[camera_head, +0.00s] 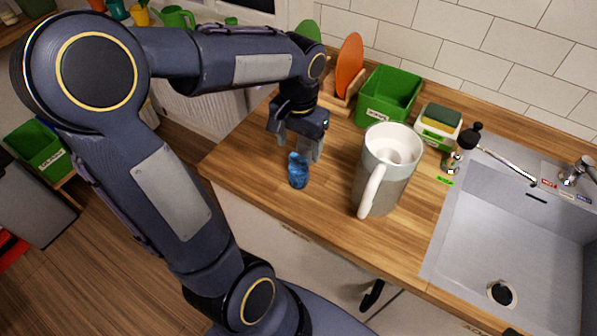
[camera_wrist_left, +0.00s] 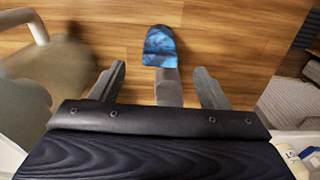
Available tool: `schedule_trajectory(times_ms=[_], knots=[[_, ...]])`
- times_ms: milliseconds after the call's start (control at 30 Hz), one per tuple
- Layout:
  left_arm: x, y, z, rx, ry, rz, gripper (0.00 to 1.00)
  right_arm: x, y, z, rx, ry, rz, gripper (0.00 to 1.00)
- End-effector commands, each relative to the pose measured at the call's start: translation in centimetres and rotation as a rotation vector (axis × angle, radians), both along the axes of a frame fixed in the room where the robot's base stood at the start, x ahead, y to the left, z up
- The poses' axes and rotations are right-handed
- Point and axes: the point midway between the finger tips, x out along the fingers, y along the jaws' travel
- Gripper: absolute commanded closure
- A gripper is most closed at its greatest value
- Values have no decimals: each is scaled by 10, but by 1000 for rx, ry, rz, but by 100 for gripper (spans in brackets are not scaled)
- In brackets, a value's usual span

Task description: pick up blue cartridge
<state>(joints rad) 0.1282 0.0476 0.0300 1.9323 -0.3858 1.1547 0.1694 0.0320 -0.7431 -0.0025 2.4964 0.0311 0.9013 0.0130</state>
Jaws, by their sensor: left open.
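The blue cartridge (camera_head: 298,172) stands on the wooden counter near its front-left edge. It also shows at the top middle of the left wrist view (camera_wrist_left: 159,46). My left gripper (camera_head: 300,148) is open, pointing down just above and behind the cartridge in the head view. In the left wrist view its grey fingers (camera_wrist_left: 160,72) are spread apart, with the blue part beyond their tips and roughly centred between them. A grey piece shows between the fingers below the blue part; I cannot tell what it belongs to. My right gripper is not in view.
A large grey-and-white pitcher (camera_head: 385,165) stands close right of the cartridge. A green bin (camera_head: 388,97), a sponge holder (camera_head: 438,128) and an orange disc (camera_head: 349,62) in a rack are behind. The sink (camera_head: 510,235) is right. Bare counter lies in front of the cartridge.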

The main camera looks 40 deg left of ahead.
Motion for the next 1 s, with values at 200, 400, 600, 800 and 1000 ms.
schedule_trajectory(times_ms=[200, 400, 600, 800, 1000], knots=[[-2, 0, -25, -1, 5, -1, 31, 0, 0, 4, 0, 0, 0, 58], [-2, -1, -56, -1, 7, 0, 31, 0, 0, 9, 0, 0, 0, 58], [-2, -1, -70, -1, 2, -1, 31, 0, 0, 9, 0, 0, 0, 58], [-1, -1, -70, 0, 1, -1, 32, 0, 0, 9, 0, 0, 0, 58], [-1, -1, -70, 0, 1, -1, 58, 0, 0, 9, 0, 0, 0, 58]])
